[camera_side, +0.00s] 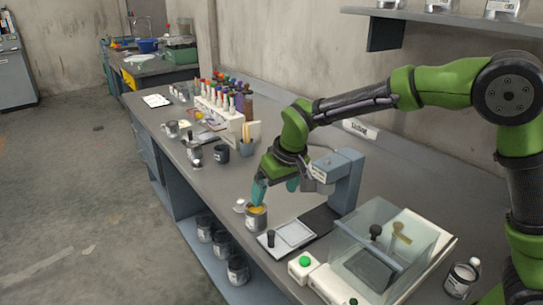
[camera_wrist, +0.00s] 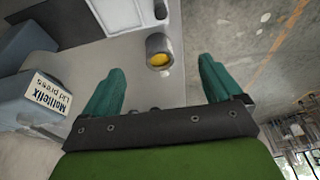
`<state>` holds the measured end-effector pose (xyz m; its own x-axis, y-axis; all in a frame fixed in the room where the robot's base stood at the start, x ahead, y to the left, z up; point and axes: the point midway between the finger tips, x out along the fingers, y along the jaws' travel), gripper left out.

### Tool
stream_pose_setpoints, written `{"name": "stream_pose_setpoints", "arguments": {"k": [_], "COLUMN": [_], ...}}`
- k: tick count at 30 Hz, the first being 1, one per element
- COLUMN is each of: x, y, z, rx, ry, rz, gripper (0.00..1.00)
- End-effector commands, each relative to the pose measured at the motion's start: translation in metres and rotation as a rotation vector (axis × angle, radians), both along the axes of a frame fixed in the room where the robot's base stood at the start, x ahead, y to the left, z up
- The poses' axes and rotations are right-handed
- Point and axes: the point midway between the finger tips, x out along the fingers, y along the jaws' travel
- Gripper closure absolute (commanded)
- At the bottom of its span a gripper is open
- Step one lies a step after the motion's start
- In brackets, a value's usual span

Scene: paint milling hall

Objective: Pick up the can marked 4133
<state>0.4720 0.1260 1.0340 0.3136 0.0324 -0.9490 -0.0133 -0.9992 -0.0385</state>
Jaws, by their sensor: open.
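An open can with yellow paint (camera_side: 257,220) stands on the grey bench near its front edge, beside the lid press. It also shows in the wrist view (camera_wrist: 157,44), upper middle, ahead of the gap between my fingers. My gripper (camera_side: 275,187) is open with teal fingers, just above and behind this can in the side view. In the wrist view my gripper (camera_wrist: 162,66) is empty, and its fingers appear apart from the can. No 4133 marking is readable on any can, so I cannot tell which can bears it.
The lid press (camera_side: 345,180) stands close right of my gripper. A balance with a glass shield (camera_side: 385,240) and another can (camera_side: 461,281) are farther right. Dark cans (camera_side: 237,270) sit on the lower shelf. A bottle rack (camera_side: 222,118) stands farther back.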

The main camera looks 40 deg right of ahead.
Motion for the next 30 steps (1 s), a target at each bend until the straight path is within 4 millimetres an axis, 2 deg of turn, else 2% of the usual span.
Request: {"name": "stream_pose_setpoints", "arguments": {"k": [1,3,7,21,30], "x": [0.014,0.027,0.04,0.074,0.084], "y": [0.004,0.004,0.003,0.002,0.0], "z": [-0.004,0.0,0.007,-0.079,-0.101], "rx": [-0.022,-0.036,-0.041,-0.04,-0.04], "ry": [-0.013,-0.039,-0.074,-0.071,-0.073], "rz": [0.01,0.013,0.014,0.012,0.011], "gripper": [0.08,0.08,0.08,0.08,0.08]}}
